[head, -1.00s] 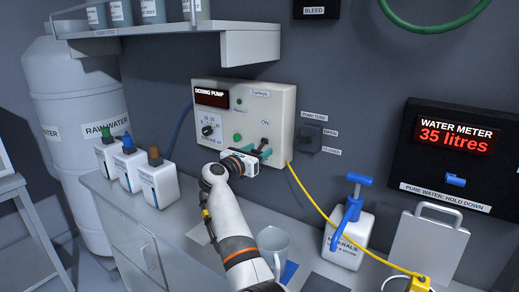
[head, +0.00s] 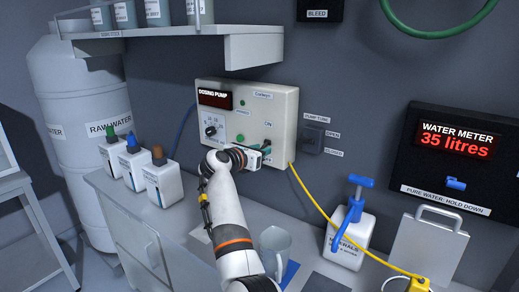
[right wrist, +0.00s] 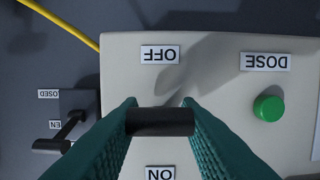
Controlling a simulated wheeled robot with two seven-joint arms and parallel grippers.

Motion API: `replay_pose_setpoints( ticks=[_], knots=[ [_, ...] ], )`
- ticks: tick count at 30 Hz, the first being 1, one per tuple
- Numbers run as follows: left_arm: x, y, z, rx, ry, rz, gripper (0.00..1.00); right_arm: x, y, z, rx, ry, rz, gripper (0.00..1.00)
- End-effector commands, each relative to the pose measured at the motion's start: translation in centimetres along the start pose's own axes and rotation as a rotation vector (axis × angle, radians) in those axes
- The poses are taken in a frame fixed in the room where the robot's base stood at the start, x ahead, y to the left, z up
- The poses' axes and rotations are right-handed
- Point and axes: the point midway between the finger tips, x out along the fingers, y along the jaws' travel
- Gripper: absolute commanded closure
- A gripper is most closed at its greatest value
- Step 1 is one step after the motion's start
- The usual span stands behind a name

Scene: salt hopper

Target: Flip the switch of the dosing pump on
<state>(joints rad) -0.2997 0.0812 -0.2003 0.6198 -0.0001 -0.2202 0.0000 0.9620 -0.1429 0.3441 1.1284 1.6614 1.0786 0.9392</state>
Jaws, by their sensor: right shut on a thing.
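The dosing pump (head: 288,108) is a pale box on the back wall with a dark display, a dial and a green button. My right gripper (head: 264,151) is at its lower right part. In the right wrist view, the teal fingers are shut on the black switch lever (right wrist: 160,121). That view is upside down: the OFF label (right wrist: 160,55) is above the lever and the ON label (right wrist: 160,173) below it. The foot of the lever is hidden, so I cannot tell its setting. My left gripper is not in view.
A shelf (head: 230,50) is above.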

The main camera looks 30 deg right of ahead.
Motion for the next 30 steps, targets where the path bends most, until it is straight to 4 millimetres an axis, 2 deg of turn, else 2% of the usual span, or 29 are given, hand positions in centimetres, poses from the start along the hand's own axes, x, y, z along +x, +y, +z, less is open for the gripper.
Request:
replay_pose_setpoints(
  ticks=[1,6,18,30],
  knots=[
    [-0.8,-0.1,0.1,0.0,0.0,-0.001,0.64,-0.2,-0.1,-0.8,0.007,-0.043,-0.002,0.92],
    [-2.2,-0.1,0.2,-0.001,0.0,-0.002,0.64,-0.4,-0.1,-1.5,0.007,-0.196,-0.003,0.92],
    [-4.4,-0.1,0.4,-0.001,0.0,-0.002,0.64,-0.3,-0.1,-3.0,0.002,-0.525,-0.004,0.92],
    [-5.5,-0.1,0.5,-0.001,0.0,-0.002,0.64,0.0,0.0,-3.5,0.001,-0.693,-0.001,0.92]
  ],
)
